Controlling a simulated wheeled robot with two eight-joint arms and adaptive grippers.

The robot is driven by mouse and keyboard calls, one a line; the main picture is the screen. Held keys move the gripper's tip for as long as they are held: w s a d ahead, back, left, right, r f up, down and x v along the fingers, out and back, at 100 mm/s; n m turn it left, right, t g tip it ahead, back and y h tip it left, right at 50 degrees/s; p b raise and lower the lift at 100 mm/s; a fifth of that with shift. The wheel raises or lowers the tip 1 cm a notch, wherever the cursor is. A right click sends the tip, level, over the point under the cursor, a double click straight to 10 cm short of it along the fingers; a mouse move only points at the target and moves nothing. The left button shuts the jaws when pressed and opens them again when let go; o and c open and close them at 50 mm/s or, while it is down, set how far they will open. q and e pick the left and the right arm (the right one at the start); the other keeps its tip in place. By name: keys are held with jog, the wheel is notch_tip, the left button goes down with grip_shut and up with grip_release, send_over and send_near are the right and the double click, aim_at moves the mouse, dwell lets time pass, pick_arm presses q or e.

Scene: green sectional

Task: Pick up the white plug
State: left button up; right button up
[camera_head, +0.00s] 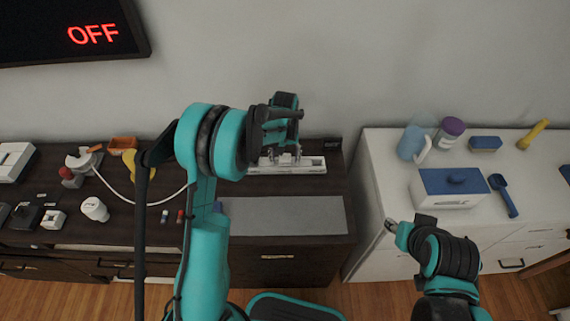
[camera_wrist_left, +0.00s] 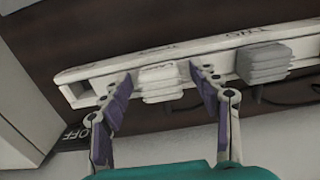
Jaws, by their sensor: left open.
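The white plug (camera_wrist_left: 160,80) sits in a long white power strip (camera_wrist_left: 95,72), in the left wrist view. A grey plug (camera_wrist_left: 263,63) sits further right in the same strip. My left gripper (camera_wrist_left: 158,86) is open, with one fingertip on each side of the white plug and a visible gap to it. In the head view the power strip (camera_head: 312,166) lies on the dark cabinet near the wall, and my left gripper (camera_head: 286,156) is over it, hiding the plugs. My right gripper (camera_head: 396,228) is in front of the white cabinet; its jaw opening is unclear.
A grey mat (camera_head: 285,215) lies in front of the strip. A white cable (camera_head: 118,190) and several small items are left on the dark cabinet (camera_head: 333,155). A blue-lidded box (camera_head: 448,190), scoop (camera_head: 505,197) and jar (camera_head: 449,132) stand on the white cabinet.

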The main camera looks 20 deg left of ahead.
pick_arm(q)
jog(key=shift+f, duration=0.1)
jog(key=shift+c, duration=1.2)
jog(key=c, duration=1)
